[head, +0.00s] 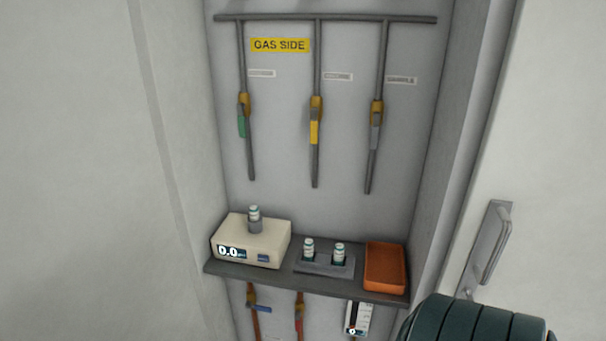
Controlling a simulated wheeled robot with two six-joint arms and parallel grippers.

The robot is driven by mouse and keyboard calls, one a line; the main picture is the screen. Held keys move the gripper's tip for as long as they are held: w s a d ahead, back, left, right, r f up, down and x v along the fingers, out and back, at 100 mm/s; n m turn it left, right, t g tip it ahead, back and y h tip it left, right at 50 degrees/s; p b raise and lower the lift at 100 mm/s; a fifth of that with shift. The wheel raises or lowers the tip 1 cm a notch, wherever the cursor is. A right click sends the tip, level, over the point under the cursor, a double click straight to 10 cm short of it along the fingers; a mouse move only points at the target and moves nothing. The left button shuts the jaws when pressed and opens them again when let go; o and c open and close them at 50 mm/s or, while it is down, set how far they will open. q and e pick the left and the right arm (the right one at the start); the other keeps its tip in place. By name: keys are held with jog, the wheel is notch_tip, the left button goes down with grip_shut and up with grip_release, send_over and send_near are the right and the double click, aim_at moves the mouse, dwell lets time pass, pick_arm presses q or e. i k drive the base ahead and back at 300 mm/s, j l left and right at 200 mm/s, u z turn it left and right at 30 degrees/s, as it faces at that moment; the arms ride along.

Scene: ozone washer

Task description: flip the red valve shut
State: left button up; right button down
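The red valve (299,325) is below the shelf, on the middle of the lower pipes near the bottom edge of the head view. Its red handle appears to hang down along its pipe. The shelf edge and the frame's bottom edge cut off part of this lower area. Neither gripper is in view. A dark teal rounded part at the lower right appears to be one of my arm links, with no fingers showing.
A shelf (290,276) crosses the recess above the red valve. A blue-handled valve (261,307) and a gauge (358,318) flank the red valve. A door handle (490,240) is at right.

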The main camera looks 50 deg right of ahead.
aim_at(298, 313)
jog(key=z, duration=1.55)
